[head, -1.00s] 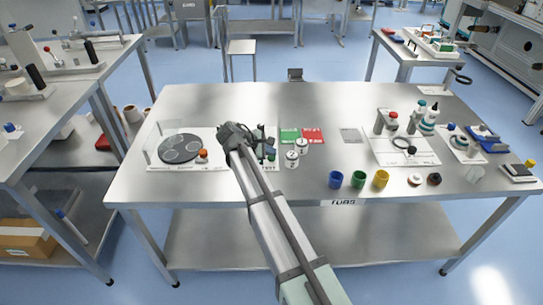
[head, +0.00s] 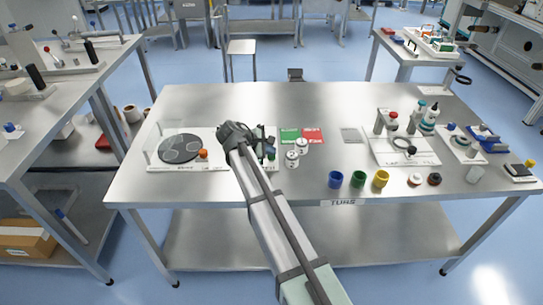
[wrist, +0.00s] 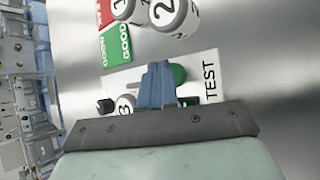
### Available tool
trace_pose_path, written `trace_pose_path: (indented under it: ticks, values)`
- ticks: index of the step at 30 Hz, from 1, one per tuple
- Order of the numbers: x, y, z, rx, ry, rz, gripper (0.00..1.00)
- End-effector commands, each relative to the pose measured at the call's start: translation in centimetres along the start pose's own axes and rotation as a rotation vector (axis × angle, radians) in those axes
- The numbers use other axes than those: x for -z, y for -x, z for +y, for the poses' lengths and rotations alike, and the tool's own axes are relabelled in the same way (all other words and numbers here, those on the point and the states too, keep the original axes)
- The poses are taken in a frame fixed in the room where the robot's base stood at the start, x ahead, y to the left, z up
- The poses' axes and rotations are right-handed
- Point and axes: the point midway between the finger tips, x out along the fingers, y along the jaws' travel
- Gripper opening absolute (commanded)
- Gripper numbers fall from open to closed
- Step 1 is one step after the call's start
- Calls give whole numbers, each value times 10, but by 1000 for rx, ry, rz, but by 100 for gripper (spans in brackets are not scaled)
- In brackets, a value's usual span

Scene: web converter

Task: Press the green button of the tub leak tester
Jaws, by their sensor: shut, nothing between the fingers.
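The tub leak tester (wrist: 212,62) is a white plate lettered TEST in the wrist view. Its green button (wrist: 180,73) is round and partly hidden behind my fingers. The button also shows as a small green spot in the head view (head: 271,155). A white tub marked 3 (wrist: 125,103) is at the tester's left part, partly covered. My gripper (wrist: 157,72) has its blue fingers shut and empty, overlapping the button's left side in the picture. I cannot tell whether they touch it. In the head view my arm hides much of the tester.
White tubs numbered 1 and 2 (head: 292,160) stand right beside the tester. Green GOOD (head: 289,136) and red (head: 312,135) cards lie behind them. A plate with a dark disc (head: 180,148) is to the left. Blue, green and yellow cups (head: 358,179) stand front right.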

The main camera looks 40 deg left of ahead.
Motion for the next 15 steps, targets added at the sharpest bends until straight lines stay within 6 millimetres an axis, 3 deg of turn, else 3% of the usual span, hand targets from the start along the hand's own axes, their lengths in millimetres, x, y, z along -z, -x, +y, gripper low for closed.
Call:
trace_pose_path:
  ticks: [15]
  values:
    - [-6, 8, 6, 0, 1, 0, 0]
